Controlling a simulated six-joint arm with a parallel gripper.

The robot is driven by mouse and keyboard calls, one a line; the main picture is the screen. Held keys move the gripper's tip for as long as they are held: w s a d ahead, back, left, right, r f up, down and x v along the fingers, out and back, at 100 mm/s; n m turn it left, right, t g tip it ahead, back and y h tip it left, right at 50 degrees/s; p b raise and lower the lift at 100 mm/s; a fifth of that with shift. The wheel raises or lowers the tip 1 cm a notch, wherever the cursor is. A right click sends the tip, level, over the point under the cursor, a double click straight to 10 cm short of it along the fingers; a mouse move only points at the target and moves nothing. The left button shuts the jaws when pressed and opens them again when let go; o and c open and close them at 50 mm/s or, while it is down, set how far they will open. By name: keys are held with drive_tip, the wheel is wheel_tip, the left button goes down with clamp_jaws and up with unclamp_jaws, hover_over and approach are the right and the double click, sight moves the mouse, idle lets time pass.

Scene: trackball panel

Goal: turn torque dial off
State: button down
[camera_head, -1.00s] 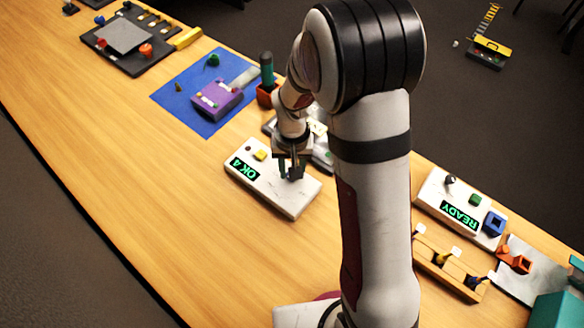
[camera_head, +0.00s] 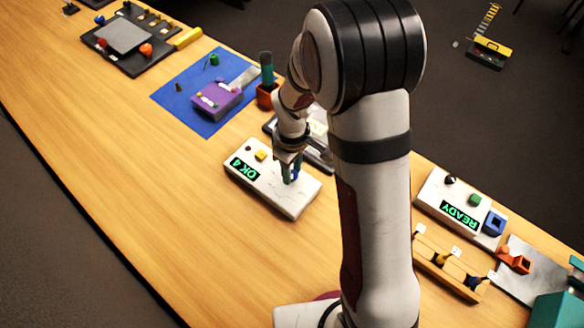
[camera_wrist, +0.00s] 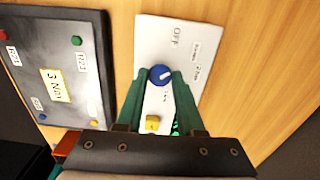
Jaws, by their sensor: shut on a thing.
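The white panel (camera_head: 262,192) lies on the table in the head view, with a lit green display (camera_head: 244,169) that reads "OK 4". The blue torque dial (camera_wrist: 160,75) sits on the panel in the wrist view, with a pale pointer line slanting up and right. Printed "OFF" and "2 Nm" labels are beyond it; other print is too small to read. My gripper (camera_head: 290,172) points down over the panel, and its green fingers are shut on the dial from both sides. In the head view the fingers partly hide the dial.
A yellow button (camera_wrist: 152,123) is on the same panel, close to my fingers. A dark grey labelled panel (camera_wrist: 60,70) lies beside it. A purple box (camera_head: 216,98) on a blue mat and an orange cup with a green-handled tool stand behind. The table in front is clear.

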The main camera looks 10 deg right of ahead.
drive_tip(key=n, duration=0.4)
drive_tip(key=shift+n, duration=2.2)
drive_tip(key=c, duration=0.5)
unclamp_jaws()
drive_tip(key=shift+c, duration=0.2)
wheel_tip(320, 180, up, 16)
drive_tip(key=shift+s, duration=0.1)
